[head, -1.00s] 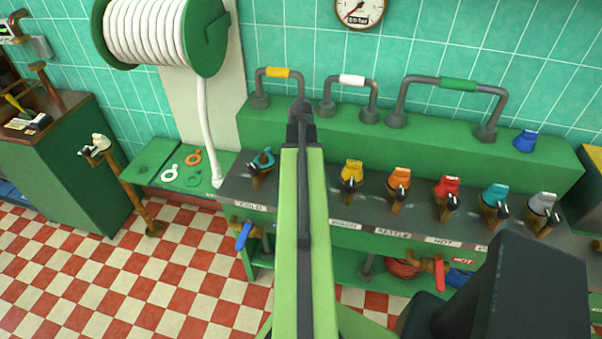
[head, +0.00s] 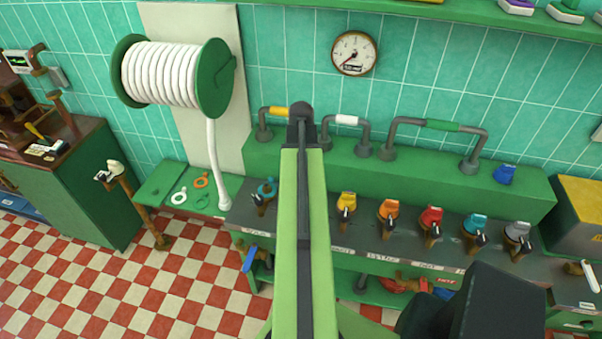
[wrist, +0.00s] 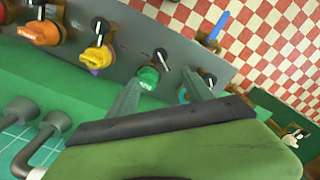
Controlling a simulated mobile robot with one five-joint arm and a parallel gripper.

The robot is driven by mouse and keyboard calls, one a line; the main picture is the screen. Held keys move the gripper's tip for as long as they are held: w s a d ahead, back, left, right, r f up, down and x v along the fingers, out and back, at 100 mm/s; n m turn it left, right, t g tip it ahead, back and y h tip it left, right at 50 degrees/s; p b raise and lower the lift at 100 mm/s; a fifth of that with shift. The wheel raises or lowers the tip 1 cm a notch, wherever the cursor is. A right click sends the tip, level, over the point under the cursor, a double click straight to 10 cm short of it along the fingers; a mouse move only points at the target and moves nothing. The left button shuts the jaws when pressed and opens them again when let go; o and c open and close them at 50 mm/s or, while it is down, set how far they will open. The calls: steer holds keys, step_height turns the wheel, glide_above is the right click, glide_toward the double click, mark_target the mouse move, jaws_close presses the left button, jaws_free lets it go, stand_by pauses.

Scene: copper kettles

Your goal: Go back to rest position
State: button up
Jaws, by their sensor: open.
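My gripper (wrist: 164,84) is open and empty in the wrist view, with two grey fingers apart above the valve counter. A green valve knob (wrist: 148,77) shows between the fingers, close to the left one; I cannot tell whether they touch. A teal knob is partly hidden by the right finger. In the head view my green arm stands upright in the middle and hides the gripper. The counter row there holds a teal knob (head: 266,187), yellow (head: 346,200), orange (head: 389,209), red (head: 431,216), a second teal (head: 475,222) and a grey knob (head: 518,231).
Pipe handles (head: 345,121) stand on the green ledge behind the knobs. A hose reel (head: 172,72) and a gauge (head: 354,53) are on the wall. A green cabinet (head: 75,190) stands left; checkered floor (head: 150,290) lies open in front. A shelf runs along the top.

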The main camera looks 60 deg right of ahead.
steer(key=shift+f, duration=0.1)
stand_by(0.3)
steer(key=w+a+f+n+b, duration=0.3)
steer(key=w+a, duration=0.7)
steer(key=a, duration=0.1)
steer(key=w+a+f+n+b, duration=0.3)
steer(key=w+a, duration=0.6)
steer(key=a, duration=0.1)
steer(key=w+a+f+b, duration=0.1)
steer(key=a+f+b, duration=0.1)
steer(key=a, duration=1.2)
steer(key=w+a+f+b, duration=0.2)
steer(key=a, duration=1.3)
steer(key=shift+f+n+b, duration=0.25)
steer(key=shift+n+b, duration=0.05)
steer(key=shift+b, duration=0.05)
